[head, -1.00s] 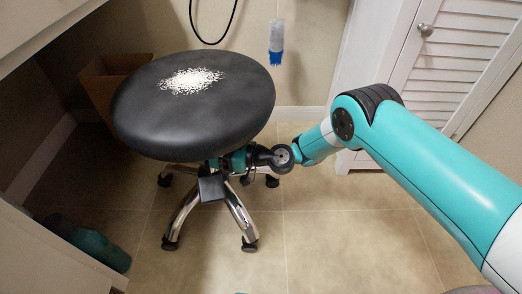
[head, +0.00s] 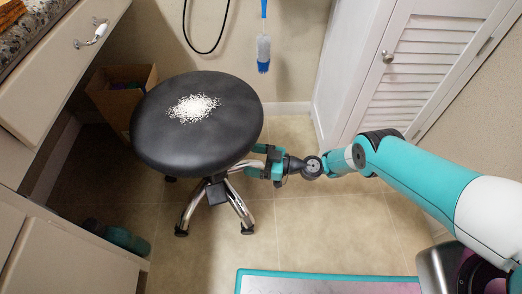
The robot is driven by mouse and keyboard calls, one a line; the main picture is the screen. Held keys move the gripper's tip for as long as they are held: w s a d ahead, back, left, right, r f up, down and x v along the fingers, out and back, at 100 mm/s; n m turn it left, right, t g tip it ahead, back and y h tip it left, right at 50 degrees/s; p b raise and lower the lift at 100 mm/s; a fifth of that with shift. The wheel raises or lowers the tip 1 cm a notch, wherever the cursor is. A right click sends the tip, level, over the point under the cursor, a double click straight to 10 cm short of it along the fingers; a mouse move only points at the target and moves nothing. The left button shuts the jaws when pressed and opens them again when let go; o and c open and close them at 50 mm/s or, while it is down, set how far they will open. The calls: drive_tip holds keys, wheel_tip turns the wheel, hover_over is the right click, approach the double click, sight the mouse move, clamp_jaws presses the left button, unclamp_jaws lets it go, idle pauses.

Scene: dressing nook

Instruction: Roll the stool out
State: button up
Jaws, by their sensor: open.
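The stool (head: 199,142) has a round black padded seat with a patch of white grains on top, a dark column and chrome legs on dark casters. It stands upright on the tiled floor in front of the knee space of the counter. My gripper (head: 258,162) is open at the right of the stool, just below the seat's right edge and beside a chrome tube there. The seat rim and the tube crowd the fingertips, so I cannot tell whether the tube lies between them or whether they touch.
A cardboard box (head: 103,100) stands behind the stool at left. A teal bottle (head: 118,236) lies by the left cabinet. A louvered cabinet (head: 412,85) stands at right. A teal-edged mat or board (head: 325,284) lies at the bottom. The floor between is clear.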

drive_tip(key=shift+s+d+p, duration=0.1)
drive_tip(key=shift+d+p, duration=0.65)
drive_tip(key=shift+d, duration=0.4)
